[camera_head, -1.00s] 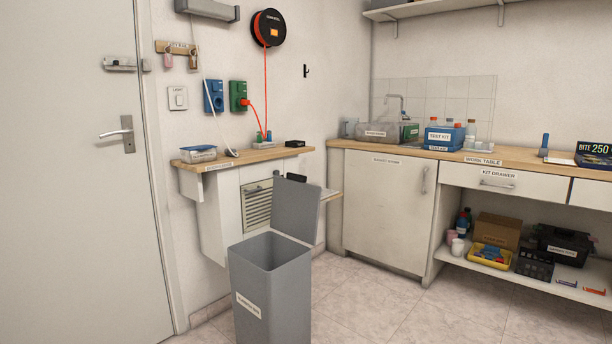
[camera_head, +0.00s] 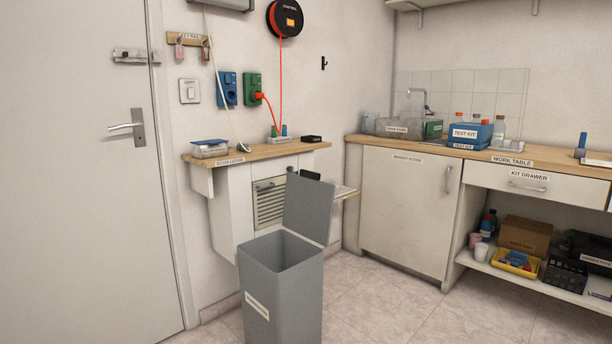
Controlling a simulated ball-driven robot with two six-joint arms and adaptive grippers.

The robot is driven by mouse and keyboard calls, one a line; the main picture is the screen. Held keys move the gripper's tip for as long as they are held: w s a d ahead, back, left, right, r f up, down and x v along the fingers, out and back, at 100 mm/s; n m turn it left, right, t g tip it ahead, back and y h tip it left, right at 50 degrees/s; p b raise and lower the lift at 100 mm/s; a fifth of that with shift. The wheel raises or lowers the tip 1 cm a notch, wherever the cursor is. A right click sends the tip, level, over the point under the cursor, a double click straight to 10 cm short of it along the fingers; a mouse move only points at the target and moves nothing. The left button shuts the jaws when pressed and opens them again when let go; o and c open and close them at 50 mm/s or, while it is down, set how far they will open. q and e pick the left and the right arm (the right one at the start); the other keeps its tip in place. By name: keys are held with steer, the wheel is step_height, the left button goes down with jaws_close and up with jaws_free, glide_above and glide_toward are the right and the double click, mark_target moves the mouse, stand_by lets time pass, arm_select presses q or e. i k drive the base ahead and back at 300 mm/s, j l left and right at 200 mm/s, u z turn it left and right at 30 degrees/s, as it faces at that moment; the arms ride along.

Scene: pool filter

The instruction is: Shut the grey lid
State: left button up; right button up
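The grey lid (camera_head: 309,207) stands raised, nearly upright, at the back right edge of the grey bin (camera_head: 268,300). The bin's top is open and its inside looks empty as far as I can see. The bin stands on the tiled floor with a white label on its front; its lower end is cut off by the picture edge. Neither of my grippers is in view.
A wall shelf (camera_head: 258,152) and a white cabinet with a vent (camera_head: 271,203) stand behind the bin. The cupboard (camera_head: 402,210) and work table (camera_head: 512,161) are at the right. A door (camera_head: 80,190) is at the left. The floor right of the bin is clear.

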mark_target(308, 208)
steer(key=i+u, duration=0.15)
steer(key=u, duration=0.2)
steer(key=i+l+u, duration=0.1)
steer(key=u, duration=0.25)
steer(key=i+l+u, duration=0.1)
steer(key=u, duration=0.2)
